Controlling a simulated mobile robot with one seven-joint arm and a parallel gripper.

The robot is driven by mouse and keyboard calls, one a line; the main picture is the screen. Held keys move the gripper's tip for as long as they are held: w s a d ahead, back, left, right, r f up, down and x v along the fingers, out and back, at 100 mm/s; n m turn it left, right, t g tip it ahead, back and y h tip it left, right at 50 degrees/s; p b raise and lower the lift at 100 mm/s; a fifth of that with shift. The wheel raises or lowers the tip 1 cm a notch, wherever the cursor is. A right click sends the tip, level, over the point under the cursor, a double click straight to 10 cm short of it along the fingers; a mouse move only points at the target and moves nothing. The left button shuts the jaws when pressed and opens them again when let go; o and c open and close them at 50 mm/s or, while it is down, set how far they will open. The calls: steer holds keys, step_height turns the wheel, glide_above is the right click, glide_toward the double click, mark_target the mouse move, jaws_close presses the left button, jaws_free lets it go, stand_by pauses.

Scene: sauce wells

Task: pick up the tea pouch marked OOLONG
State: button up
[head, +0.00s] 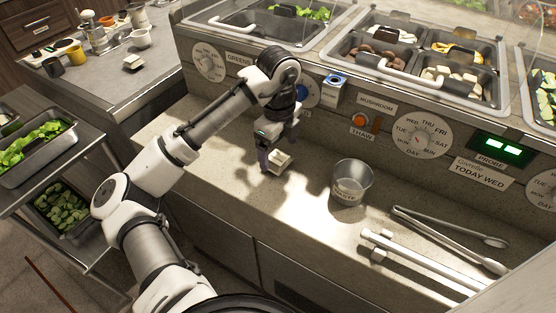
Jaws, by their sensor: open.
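I cannot read the word OOLONG anywhere in the head view, so I cannot tell which thing is the tea pouch. A small cream, box-like item (281,162) sits on the counter, right at my gripper. My gripper (273,159) points down at it with its fingers open. The fingers partly hide the item, and I cannot tell whether they touch it. Another small pale item (133,63) lies on the far left counter; its marking is too small to read.
A metal cup (351,182) stands right of my gripper. Tongs (450,238) and a white bar (422,262) lie further right. The panel with dials (420,137) and food wells (380,42) rises behind. A cart with greens (72,165) stands left. The counter (225,185) front is clear.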

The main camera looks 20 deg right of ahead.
mark_target(278, 157)
steer(key=shift+s+a+f, duration=0.15)
steer(key=shift+f, duration=1.6)
steer(key=c, duration=1.1)
steer(key=shift+o, duration=0.2)
steer(key=shift+r, duration=0.1)
